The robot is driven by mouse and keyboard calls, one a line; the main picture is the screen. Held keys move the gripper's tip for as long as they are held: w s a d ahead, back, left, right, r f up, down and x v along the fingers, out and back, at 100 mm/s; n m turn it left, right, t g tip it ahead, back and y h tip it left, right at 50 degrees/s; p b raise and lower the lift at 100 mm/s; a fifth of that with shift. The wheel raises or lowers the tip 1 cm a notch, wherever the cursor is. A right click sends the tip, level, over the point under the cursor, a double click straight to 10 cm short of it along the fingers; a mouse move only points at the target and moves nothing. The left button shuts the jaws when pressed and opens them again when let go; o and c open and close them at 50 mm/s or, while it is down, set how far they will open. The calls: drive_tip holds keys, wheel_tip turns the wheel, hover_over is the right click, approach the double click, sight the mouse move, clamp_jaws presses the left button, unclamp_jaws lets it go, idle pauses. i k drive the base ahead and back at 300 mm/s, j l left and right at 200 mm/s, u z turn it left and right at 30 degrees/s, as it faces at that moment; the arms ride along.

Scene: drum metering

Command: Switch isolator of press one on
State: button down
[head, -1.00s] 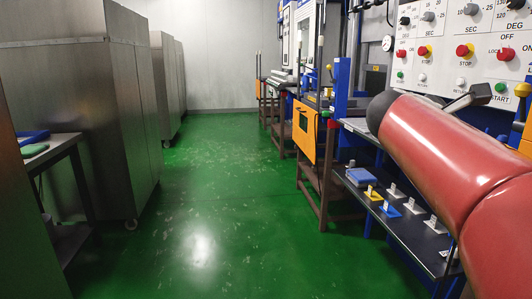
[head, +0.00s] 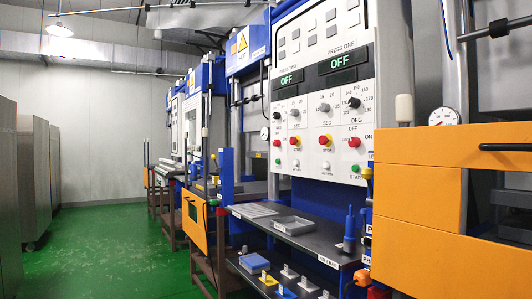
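The control panel (head: 322,85) is a white board on a blue press frame, right of centre in the head view. Its right part is lettered PRESS ONE, and the display (head: 343,60) below reads OFF. Another red knob (head: 277,143) sits at the panel's lower left. My gripper is not in view.
A black shelf (head: 300,238) with grey trays (head: 292,225) juts out below the panel. An orange guard (head: 415,190) stands close at the right. The green floor (head: 105,255) is clear at left.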

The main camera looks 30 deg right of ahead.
sight(354, 142)
drive_tip(key=z, duration=1.35)
